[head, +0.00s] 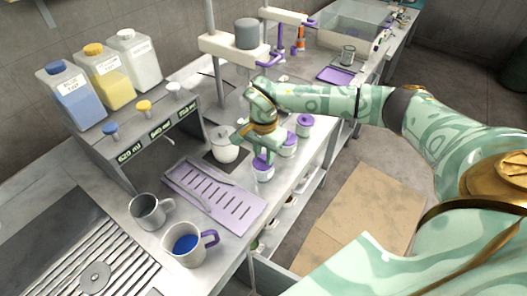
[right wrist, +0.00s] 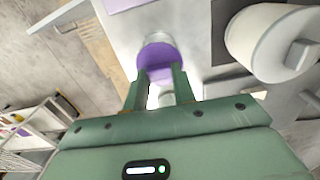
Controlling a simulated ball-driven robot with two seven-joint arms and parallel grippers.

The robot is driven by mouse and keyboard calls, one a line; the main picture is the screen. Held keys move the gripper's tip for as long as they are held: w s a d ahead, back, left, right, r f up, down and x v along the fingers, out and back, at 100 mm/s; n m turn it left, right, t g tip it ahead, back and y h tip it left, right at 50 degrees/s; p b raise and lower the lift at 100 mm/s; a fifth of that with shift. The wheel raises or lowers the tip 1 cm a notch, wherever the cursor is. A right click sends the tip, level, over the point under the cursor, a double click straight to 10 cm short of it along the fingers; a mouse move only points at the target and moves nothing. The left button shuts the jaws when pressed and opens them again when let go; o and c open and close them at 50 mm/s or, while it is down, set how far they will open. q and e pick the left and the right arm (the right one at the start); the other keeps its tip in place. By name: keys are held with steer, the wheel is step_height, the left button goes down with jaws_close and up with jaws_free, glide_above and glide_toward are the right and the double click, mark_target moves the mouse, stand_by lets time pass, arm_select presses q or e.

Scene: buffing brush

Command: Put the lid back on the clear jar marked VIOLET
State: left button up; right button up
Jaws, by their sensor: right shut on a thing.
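A small clear jar (head: 264,173) stands at the front edge of the counter, just right of the purple slatted tray. Its marking is not readable. A purple lid (head: 261,161) is at the jar's mouth; I cannot tell if it is seated or just above. My right gripper (head: 262,150) reaches down from above and is shut on the lid. In the right wrist view the purple lid (right wrist: 155,56) is between the fingertips (right wrist: 158,78), with the clear jar (right wrist: 157,38) directly beyond it. My left gripper is not in view.
Two purple-lidded jars (head: 288,146) (head: 305,121) stand behind in a row. The slatted tray (head: 212,198), a metal mug (head: 146,212) and a white mug (head: 188,252) are nearer.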

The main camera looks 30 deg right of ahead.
steer(key=shift+r+p, duration=0.1)
steer(key=shift+p, duration=0.35)
stand_by(0.9)
steer(key=shift+f, duration=0.2)
stand_by(0.9)
steer(key=shift+p, duration=0.35)
steer(key=o, duration=1.5)
steer(key=shift+r, duration=0.1)
steer(key=shift+r+p, duration=3.15)
steer(key=shift+r, duration=0.3)
